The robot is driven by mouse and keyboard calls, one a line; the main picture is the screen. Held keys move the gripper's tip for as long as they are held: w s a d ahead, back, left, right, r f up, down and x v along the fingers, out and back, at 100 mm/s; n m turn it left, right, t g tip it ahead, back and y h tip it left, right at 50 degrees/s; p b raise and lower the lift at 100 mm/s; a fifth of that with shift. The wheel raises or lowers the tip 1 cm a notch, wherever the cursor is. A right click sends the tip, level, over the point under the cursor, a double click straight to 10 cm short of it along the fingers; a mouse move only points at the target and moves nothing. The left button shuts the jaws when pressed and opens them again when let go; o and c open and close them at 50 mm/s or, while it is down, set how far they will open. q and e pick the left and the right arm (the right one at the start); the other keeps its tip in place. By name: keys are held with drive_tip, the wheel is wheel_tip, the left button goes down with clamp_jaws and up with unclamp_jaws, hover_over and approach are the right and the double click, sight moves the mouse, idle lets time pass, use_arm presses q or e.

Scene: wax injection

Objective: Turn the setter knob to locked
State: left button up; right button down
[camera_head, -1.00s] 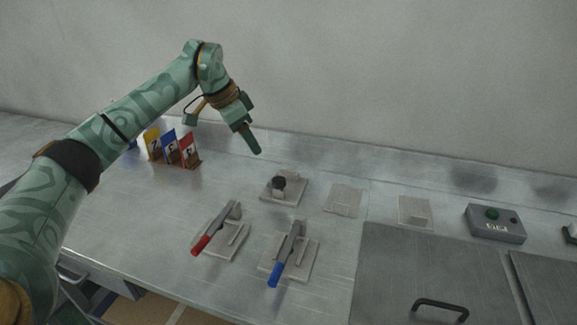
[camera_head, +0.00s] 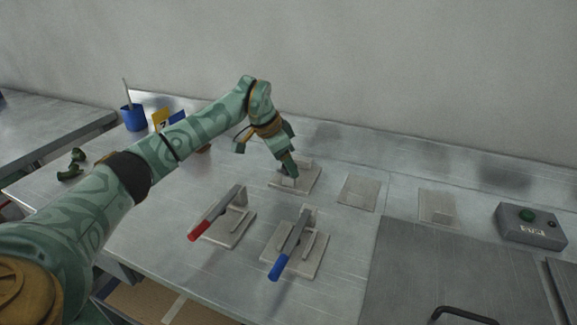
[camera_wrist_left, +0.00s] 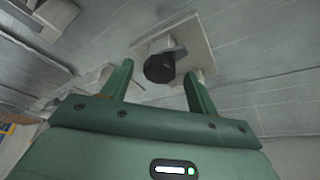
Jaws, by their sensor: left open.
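The setter knob (camera_wrist_left: 159,69) is a dark, faceted knob on a pale bracket and square plate (camera_wrist_left: 203,50) in the left wrist view. In the head view its plate (camera_head: 308,184) shows behind the two lever clamps, and my left gripper (camera_head: 289,170) hides the knob. My left gripper is open over this fixture. In the wrist view its two green fingers (camera_wrist_left: 158,74) stand either side of the knob with gaps showing. Whether a fingertip touches the knob is unclear. My right gripper is not in view.
A red-handled clamp (camera_head: 213,214) and a blue-handled clamp (camera_head: 290,244) stand in front. Flat pale plates (camera_head: 358,191) and a grey button box (camera_head: 530,225) lie to the right. A blue cup (camera_head: 133,118) and cards (camera_head: 160,118) are at the back left.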

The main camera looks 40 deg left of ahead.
use_arm(q)
drive_tip(key=shift+w+f, duration=0.1)
drive_tip(key=shift+f, duration=0.15)
drive_tip(key=c, duration=1)
